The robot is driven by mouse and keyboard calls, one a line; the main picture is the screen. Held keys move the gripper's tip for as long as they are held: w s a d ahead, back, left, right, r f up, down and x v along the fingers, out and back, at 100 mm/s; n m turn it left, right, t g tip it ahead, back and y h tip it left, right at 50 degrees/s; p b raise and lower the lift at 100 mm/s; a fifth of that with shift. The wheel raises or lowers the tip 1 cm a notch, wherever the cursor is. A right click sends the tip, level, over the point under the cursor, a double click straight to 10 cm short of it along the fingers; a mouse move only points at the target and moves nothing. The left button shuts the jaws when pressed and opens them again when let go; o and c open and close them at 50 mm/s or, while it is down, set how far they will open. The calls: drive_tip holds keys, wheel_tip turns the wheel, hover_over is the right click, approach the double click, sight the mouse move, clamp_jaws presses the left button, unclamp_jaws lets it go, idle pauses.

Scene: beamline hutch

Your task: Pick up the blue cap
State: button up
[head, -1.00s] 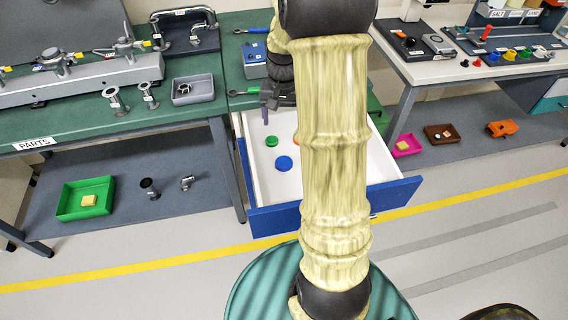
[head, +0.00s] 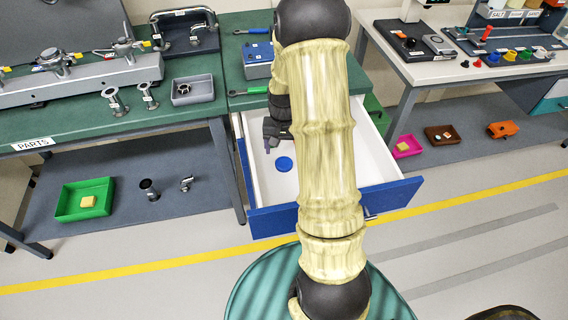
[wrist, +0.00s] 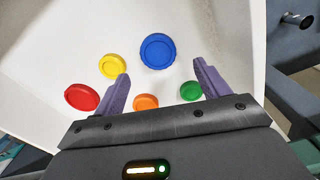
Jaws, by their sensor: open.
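The blue cap (head: 284,164) lies flat on the white floor of the open drawer in the head view. In the wrist view the blue cap (wrist: 157,51) is the largest of the caps, ahead of my gripper and roughly in line with the gap between its fingers. My gripper (wrist: 163,82) is open, with two purple fingers apart and nothing held. In the head view my gripper (head: 267,146) is low at the drawer, left of the blue cap, partly hidden by my arm.
Around the blue cap lie a yellow cap (wrist: 112,66), a red cap (wrist: 82,96), an orange cap (wrist: 146,102) and a green cap (wrist: 190,91). The drawer's blue front (head: 275,221) and white side walls bound the space. The green bench (head: 238,101) stands behind.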

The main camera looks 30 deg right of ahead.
sight(284, 161)
drive_tip(key=shift+s+f, duration=0.1)
drive_tip(key=shift+f, duration=2.55)
drive_tip(key=c, duration=1)
drive_tip(key=shift+r, duration=0.15)
drive_tip(key=shift+c, duration=0.2)
wheel_tip(284, 161, up, 10)
